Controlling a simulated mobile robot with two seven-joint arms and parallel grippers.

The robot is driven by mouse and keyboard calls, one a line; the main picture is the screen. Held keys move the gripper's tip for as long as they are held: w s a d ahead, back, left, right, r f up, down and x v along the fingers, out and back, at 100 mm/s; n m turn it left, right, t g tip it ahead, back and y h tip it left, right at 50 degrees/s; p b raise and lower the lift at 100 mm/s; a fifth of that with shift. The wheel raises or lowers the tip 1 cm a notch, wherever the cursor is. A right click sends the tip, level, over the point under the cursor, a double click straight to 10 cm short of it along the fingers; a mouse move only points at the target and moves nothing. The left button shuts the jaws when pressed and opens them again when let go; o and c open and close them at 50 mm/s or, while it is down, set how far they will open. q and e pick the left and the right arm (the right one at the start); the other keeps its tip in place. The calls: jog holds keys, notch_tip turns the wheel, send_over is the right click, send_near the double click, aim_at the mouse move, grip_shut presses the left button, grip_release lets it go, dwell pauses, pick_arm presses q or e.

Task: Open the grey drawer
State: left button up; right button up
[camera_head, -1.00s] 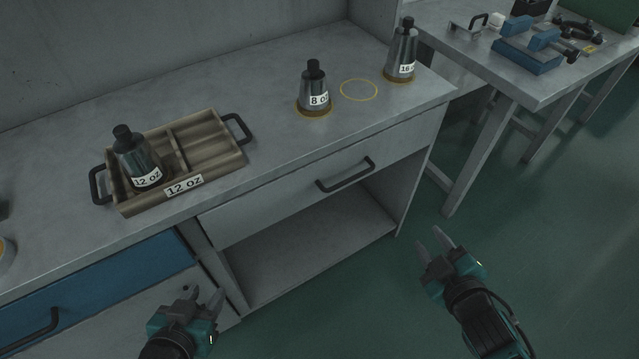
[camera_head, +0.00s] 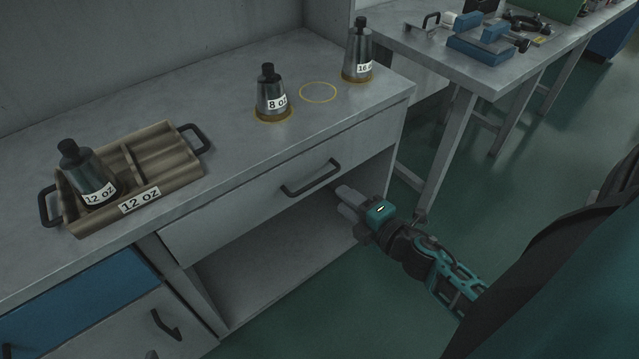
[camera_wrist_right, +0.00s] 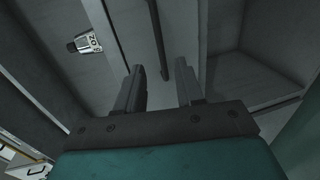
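The grey drawer (camera_head: 235,214) sits under the worktop and is shut, its front flush with the cabinet. Its black bar handle (camera_head: 312,180) is on the front; a dark bar, likely this handle (camera_wrist_right: 158,40), shows in the right wrist view beyond the fingers. My right gripper (camera_head: 346,202) is just below and right of the handle, in front of the open shelf space. Its two fingers (camera_wrist_right: 160,88) are apart with nothing between them, and the handle is not between them.
On the worktop (camera_head: 225,150) stand a wooden tray (camera_head: 160,196) with the 12 oz piece (camera_head: 86,175), the 8 oz piece (camera_head: 270,95) and the 16 oz piece (camera_head: 359,52). A blue drawer (camera_head: 75,300) is at lower left. A second table (camera_head: 440,65) stands at right.

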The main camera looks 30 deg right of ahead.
aim_at(320, 182)
jog(key=x, duration=0.9)
jog(key=shift+b, duration=0.35)
grip_shut()
